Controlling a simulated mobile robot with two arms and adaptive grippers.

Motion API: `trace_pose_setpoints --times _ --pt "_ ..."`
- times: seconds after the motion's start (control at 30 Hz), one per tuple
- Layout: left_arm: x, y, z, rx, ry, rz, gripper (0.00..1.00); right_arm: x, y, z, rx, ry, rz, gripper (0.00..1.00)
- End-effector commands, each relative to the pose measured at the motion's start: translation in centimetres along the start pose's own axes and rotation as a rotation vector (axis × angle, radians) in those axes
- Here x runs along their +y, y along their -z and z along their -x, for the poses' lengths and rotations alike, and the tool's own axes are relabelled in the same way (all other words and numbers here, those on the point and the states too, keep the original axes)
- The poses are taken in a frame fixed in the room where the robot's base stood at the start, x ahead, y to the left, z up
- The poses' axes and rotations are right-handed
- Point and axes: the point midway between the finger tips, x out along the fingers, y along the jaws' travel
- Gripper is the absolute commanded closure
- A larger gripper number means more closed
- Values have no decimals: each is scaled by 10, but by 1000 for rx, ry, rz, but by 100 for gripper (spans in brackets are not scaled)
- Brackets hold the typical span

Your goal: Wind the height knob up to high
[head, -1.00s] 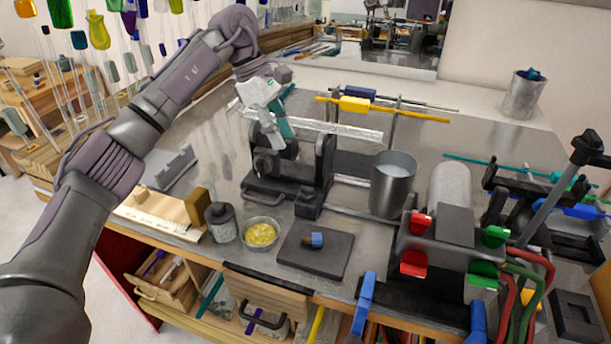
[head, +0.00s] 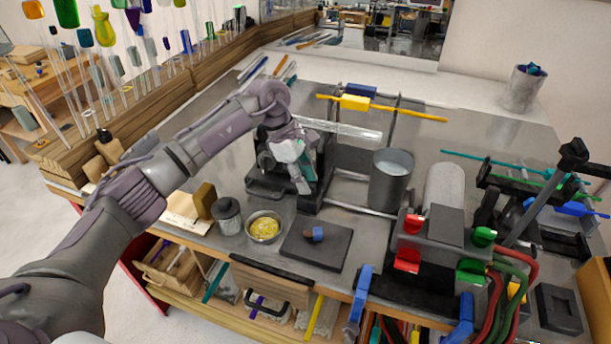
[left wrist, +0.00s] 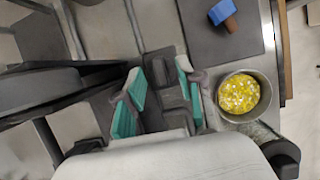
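My left gripper (head: 299,172) is in front of the dark stand (head: 316,195) in the head view, pointing down at it. The gripper hides most of the stand's front, and I cannot make out the height knob. In the left wrist view the two teal-padded fingers (left wrist: 158,97) are apart. A dark part of the stand (left wrist: 164,66) shows at the gap between them. I cannot tell whether it is the knob or whether the fingers touch it. My right gripper is not in view.
A bowl of yellow bits (head: 264,229), a lidded jar (head: 227,216) and a dark pad (head: 301,249) with a small blue-banded piece (head: 315,235) lie in front of the stand. A metal cup (head: 390,183) stands to its right. A glass tube (head: 350,131) runs behind.

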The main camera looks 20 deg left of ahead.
Motion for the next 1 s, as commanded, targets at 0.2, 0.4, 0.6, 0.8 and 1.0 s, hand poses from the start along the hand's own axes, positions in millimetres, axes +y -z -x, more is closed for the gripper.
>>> trace_pose_setpoints --times 0.2,0.4,0.6,0.8,1.0 --pt "0 0 0 0 1 0 88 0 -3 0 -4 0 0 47" --pt "0 0 0 0 1 1 100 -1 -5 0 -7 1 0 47" --pt "0 0 0 0 -4 12 100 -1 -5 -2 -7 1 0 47" --pt "-1 2 -2 1 -31 71 100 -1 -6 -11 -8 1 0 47" --pt "-2 2 -3 1 -86 200 100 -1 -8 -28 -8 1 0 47"
